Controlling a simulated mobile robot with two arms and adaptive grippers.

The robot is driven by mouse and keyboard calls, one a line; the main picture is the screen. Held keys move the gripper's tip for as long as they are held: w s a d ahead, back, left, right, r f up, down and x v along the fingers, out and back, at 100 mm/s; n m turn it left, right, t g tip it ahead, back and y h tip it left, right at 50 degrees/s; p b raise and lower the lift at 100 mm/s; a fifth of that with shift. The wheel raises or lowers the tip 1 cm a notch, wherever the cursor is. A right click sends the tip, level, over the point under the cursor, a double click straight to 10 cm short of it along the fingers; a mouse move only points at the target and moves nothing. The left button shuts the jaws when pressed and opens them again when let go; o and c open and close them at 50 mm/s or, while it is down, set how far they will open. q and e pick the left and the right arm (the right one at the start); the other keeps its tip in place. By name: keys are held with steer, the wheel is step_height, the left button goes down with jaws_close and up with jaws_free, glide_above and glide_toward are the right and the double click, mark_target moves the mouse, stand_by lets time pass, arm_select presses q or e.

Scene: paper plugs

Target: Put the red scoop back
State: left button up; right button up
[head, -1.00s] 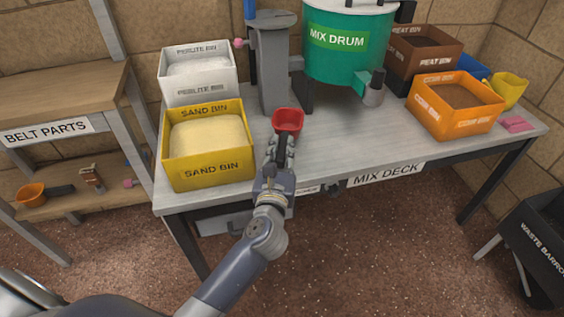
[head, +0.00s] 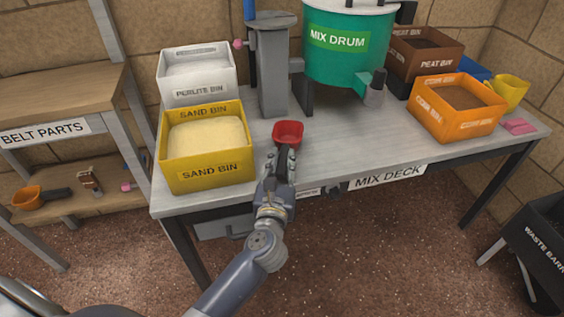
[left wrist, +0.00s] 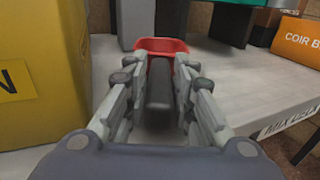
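The red scoop (head: 289,131) rests on the mix deck, in front of the grey stand and right of the sand bin. In the left wrist view its red bowl (left wrist: 161,46) faces away and its dark handle (left wrist: 159,85) points toward my gripper. My right gripper is not in view.
The yellow sand bin (head: 208,170) stands close left of the gripper. The grey stand (head: 272,75) and green mix drum (head: 345,45) are behind. The orange coir bin (head: 455,122) is at right. The deck (head: 360,140) is clear between scoop and coir bin.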

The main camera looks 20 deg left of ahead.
arm_select(q)
steer(key=shift+o, duration=0.6)
steer(key=shift+r, duration=0.25)
steer(key=v, duration=1.2)
